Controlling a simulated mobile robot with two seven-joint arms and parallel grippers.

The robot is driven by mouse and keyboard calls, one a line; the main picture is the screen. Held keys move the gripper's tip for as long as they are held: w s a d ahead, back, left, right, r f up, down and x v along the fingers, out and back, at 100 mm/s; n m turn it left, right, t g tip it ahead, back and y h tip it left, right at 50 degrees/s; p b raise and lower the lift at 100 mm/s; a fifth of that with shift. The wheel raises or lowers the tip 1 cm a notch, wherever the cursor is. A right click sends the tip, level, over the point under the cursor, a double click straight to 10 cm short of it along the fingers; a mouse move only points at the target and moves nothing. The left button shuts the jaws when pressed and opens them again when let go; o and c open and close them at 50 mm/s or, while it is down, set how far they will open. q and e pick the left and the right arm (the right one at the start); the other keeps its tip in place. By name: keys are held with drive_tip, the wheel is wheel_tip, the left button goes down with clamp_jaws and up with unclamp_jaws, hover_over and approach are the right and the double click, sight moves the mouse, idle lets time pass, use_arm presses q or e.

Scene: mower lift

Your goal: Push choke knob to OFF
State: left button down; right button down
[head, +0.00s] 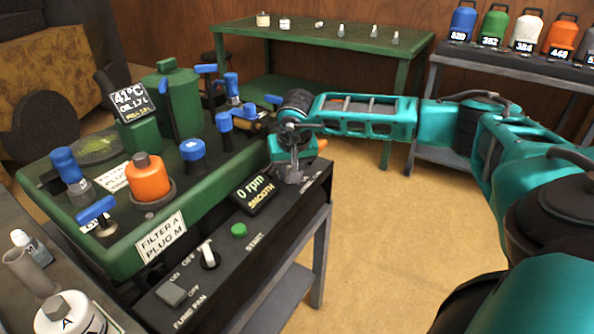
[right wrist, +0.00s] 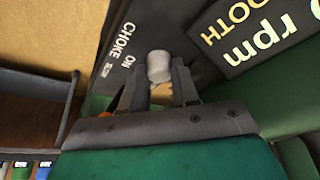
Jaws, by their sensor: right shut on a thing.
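The choke knob (right wrist: 159,66) is a pale grey rounded knob on the dark panel (right wrist: 150,22), beside the printed CHOKE and ON lettering (right wrist: 126,45). A smaller label below ON is hard to read. My right gripper (right wrist: 158,82) has one finger on each side of the knob and is shut on it. In the head view my right gripper (head: 292,178) reaches down to the far right end of the black control panel (head: 312,190). The knob is hidden there behind the gripper. My left gripper is not in view.
The rpm display (head: 254,193) stands just left of the gripper. The green START button (head: 238,230) and a white ON/OFF switch (head: 207,255) sit nearer on the panel. Blue-handled valves (head: 232,118) crowd the green machine (head: 120,250) behind. Floor is free to the right.

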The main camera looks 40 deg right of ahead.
drive_tip(key=shift+w+a, duration=0.15)
drive_tip(key=shift+w, duration=0.4)
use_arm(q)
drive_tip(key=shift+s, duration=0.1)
use_arm(e)
drive_tip(key=shift+r, duration=0.15)
drive_tip(key=shift+w, duration=0.1)
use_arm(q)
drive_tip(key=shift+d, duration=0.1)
use_arm(e)
drive_tip(key=c, duration=0.8)
unclamp_jaws()
drive_tip(key=shift+c, duration=0.2)
use_arm(q)
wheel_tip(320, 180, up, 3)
drive_tip(key=p, duration=0.2)
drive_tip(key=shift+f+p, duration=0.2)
drive_tip(key=shift+p, duration=0.1)
use_arm(e)
drive_tip(key=v, duration=1.2)
drive_tip(key=shift+s+r, duration=0.2)
drive_tip(key=shift+r, duration=0.15)
drive_tip(key=shift+a, duration=0.15)
